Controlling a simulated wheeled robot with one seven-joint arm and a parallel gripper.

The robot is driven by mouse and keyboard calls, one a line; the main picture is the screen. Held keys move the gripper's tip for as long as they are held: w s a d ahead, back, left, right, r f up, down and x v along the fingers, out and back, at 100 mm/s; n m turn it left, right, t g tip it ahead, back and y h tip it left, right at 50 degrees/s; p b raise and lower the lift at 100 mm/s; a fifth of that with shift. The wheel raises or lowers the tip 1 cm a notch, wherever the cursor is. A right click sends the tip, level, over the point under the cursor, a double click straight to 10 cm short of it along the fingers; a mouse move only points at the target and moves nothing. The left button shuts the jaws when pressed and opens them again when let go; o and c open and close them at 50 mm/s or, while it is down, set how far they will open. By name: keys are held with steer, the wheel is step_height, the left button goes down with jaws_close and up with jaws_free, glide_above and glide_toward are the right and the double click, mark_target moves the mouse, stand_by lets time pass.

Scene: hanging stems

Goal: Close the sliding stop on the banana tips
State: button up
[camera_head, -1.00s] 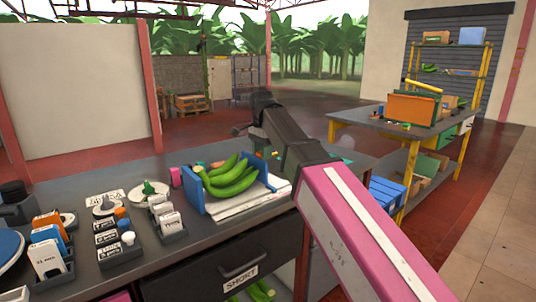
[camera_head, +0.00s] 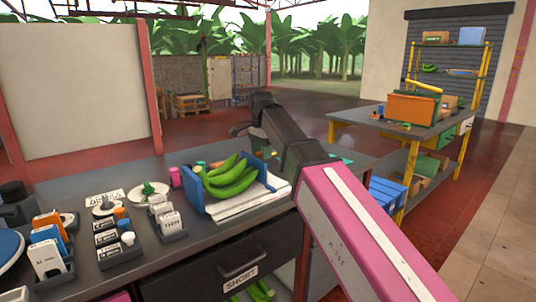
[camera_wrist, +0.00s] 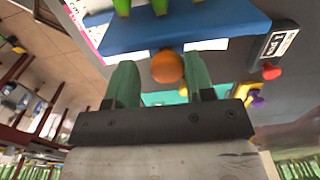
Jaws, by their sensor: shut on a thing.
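Several green bananas (camera_head: 230,179) lie in a blue holder (camera_head: 194,199) on the grey bench, between blue end walls. In the wrist view a blue plate (camera_wrist: 190,32), which looks like the sliding stop, stands in front of banana tips (camera_wrist: 160,6). An orange round knob (camera_wrist: 167,66) is at its near edge. My gripper (camera_wrist: 165,76) has its green fingers on either side of this knob and is shut on it. Finger contact is hard to see. In the head view my arm hides most of the gripper and the knob.
White sheets (camera_head: 238,203) lie under the holder. Card racks (camera_head: 172,226) and small round dishes (camera_head: 148,193) stand to the left on the bench. A drawer marked SHORT (camera_head: 240,272) is below. A second bench (camera_head: 358,116) with an orange box stands at the right, across the floor.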

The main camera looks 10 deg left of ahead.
steer(key=shift+s+d+f, duration=0.1)
steer(key=shift+s+f, duration=0.1)
steer(key=shift+f, duration=0.3)
steer(key=shift+s+d+f, duration=0.1)
steer(key=shift+s+f, duration=0.05)
steer(key=shift+f, duration=0.35)
steer(key=o, duration=0.5)
steer(key=shift+r, duration=0.1)
steer(key=shift+o, duration=0.6)
steer(key=shift+w+a+r, duration=0.15)
steer(key=shift+r, duration=0.35)
steer(key=shift+w+a+r, duration=0.15)
steer(key=shift+a+r, duration=0.05)
steer(key=shift+r, duration=0.35)
steer(key=shift+w+a+r, duration=0.15)
steer(key=shift+r, duration=0.35)
steer(key=shift+w+r, duration=0.15)
steer(key=shift+r, duration=2.4)
